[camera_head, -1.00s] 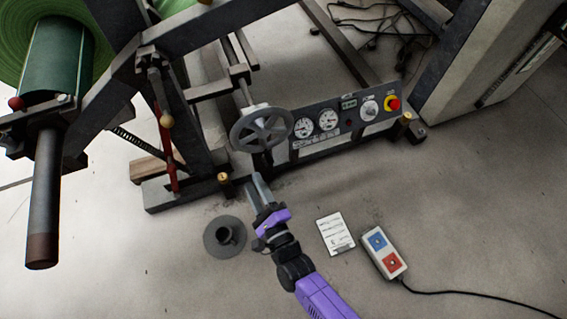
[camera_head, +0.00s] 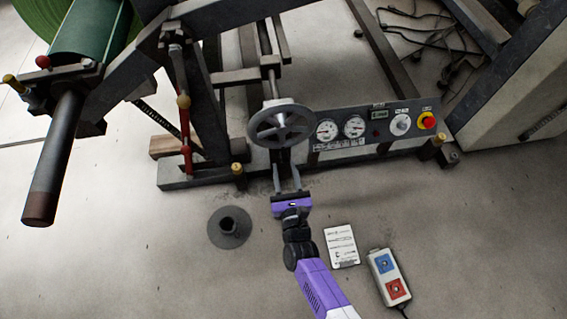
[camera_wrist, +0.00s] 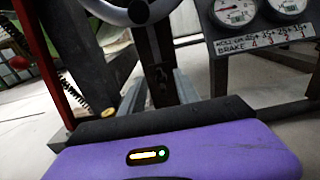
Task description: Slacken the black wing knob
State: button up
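My gripper (camera_head: 287,177) is open, its two grey fingers apart and pointing at the machine just below the grey handwheel (camera_head: 281,124). In the wrist view my gripper (camera_wrist: 158,98) shows empty, with a dark upright post (camera_wrist: 162,45) beyond and between its fingers. A small dark part (camera_wrist: 161,74) on that post may be the black wing knob, but it is too dark to tell its shape. In the head view the handwheel and shadow hide most of this spot. I see no contact between the fingers and the post.
The gauge panel (camera_head: 375,125) with a red stop button (camera_head: 427,120) is right of the handwheel. A red rod (camera_head: 184,125) stands left. A dark flanged piece (camera_head: 229,228), a white sheet (camera_head: 341,246) and a button box (camera_head: 389,277) lie on otherwise clear floor.

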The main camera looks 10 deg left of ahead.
jog(key=shift+b+x, duration=0.35)
jog(key=shift+x, duration=1.15)
jog(key=shift+c, duration=0.5)
grip_shut()
